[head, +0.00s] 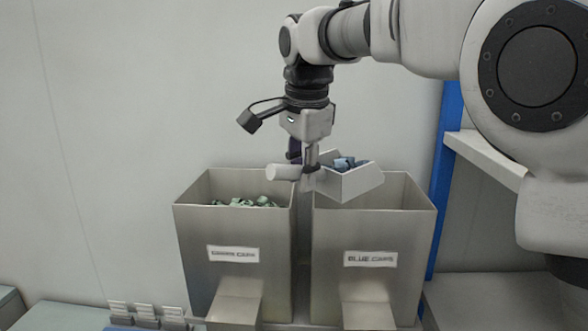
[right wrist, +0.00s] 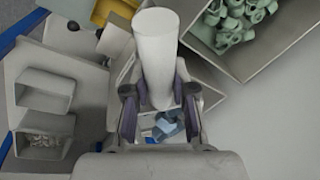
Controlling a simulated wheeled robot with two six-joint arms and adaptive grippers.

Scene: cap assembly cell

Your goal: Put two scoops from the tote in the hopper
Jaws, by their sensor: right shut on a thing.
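My right gripper (head: 308,160) is shut on the handle of a white scoop (head: 352,186). The scoop holds several blue caps (head: 345,163) and is over the front opening of the hopper labelled BLUE CAPS (head: 368,285), slightly tilted. In the right wrist view the light handle (right wrist: 156,55) runs between the fingers (right wrist: 160,105), with blue caps (right wrist: 170,125) beyond them. The hopper's inside is mostly hidden by the scoop. No tote can be made out for certain. My left gripper is not in view.
A second metal hopper (head: 232,285) stands close on the left with pale green caps (head: 245,202) inside; its label is blurred. A blue post (head: 446,150) and a white shelf (head: 485,157) are at the right. Small grey bins (head: 145,312) sit low at the left.

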